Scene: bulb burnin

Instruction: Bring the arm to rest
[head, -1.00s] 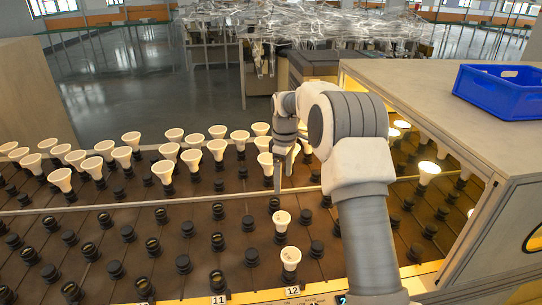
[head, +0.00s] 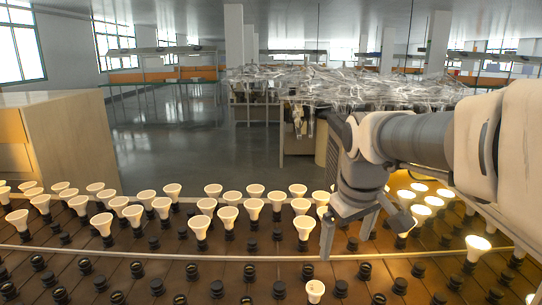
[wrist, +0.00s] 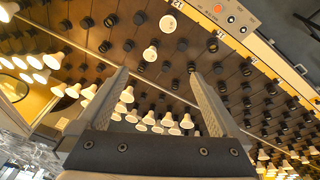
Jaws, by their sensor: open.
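My gripper (head: 349,238) is above the bulb board (head: 150,262) at the right of the head view, with its fingers pointing down. In the wrist view my gripper (wrist: 163,84) shows two fingers spread wide with nothing held between them. My arm comes in from the right edge of the head view. A white bulb (head: 315,291) stands in the board near the lower edge, below the gripper and apart from it.
Rows of white bulbs (head: 103,223) stand across the back of the board, close around the gripper. Lit bulbs (head: 478,243) glow at the right. Black sockets without bulbs fill the front rows. A wooden cabinet (head: 75,140) stands at the left. The air above the board's left half is clear.

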